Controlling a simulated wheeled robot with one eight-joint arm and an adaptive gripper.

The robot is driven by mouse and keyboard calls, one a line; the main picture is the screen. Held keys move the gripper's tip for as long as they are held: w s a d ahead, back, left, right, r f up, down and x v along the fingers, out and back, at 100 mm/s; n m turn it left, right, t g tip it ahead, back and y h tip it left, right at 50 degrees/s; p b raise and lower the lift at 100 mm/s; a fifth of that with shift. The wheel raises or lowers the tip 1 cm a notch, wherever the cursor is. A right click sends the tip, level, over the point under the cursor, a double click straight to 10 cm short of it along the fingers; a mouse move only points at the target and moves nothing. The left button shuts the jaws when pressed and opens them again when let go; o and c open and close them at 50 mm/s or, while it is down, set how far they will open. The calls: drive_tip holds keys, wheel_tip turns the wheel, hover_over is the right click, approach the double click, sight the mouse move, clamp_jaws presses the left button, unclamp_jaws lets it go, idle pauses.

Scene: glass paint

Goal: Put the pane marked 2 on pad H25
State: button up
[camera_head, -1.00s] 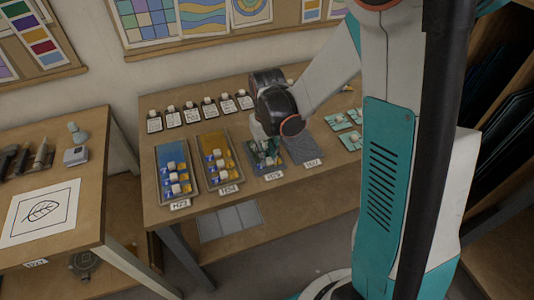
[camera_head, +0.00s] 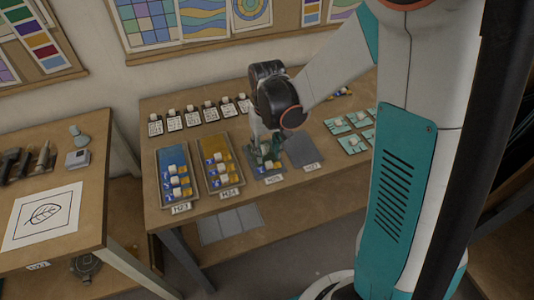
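My gripper (camera_head: 264,150) points down over the third pad (camera_head: 272,180) from the left on the middle table. Its fingers are small and partly hidden by my wrist, so I cannot tell whether they are open or shut. Greenish pieces and a blue, white and yellow piece (camera_head: 262,168) show at and below the fingertips. The pad's label is too blurred to read surely, perhaps H25 or H26. Several teal panes with pale knobs (camera_head: 352,144) lie to the right. Their numbers are not readable, so I cannot pick out the pane marked 2.
Two trays with blue (camera_head: 172,159) and amber (camera_head: 213,146) panes stand left of my gripper. A bare grey pad (camera_head: 300,150) lies just right of it. Small labelled cards (camera_head: 190,116) line the back. A side table (camera_head: 75,235) with a leaf drawing stands left.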

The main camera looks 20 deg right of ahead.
wheel_tip(320, 180, up, 9)
drive_tip(key=p, duration=0.2)
drive_tip(key=s+r+t, duration=0.7)
drive_tip(key=s+r, duration=0.3)
drive_tip(key=s, duration=0.5)
drive_tip(key=shift+r, duration=0.25)
